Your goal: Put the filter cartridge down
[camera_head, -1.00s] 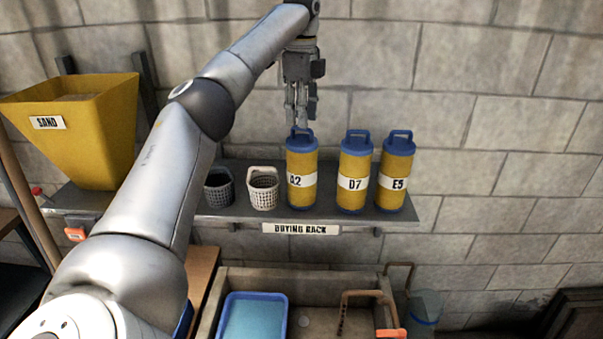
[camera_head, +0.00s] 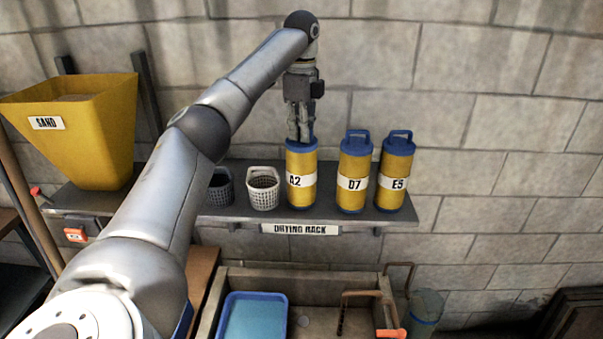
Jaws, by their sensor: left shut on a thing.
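The filter cartridge A2 (camera_head: 302,185) is a yellow cylinder with a blue top and a white label. It stands upright on the drying rack shelf (camera_head: 246,211). My left gripper (camera_head: 301,138) reaches down from above and is shut on the top of A2, where its fingers hide the handle. My right gripper is not in view.
A white basket (camera_head: 263,188) and a dark basket (camera_head: 220,187) stand left of A2. A yellow sand hopper (camera_head: 80,130) is at the far left. Below the shelf is a sink (camera_head: 330,275) with a blue tray (camera_head: 253,318). Bare shelf at its right end is narrow.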

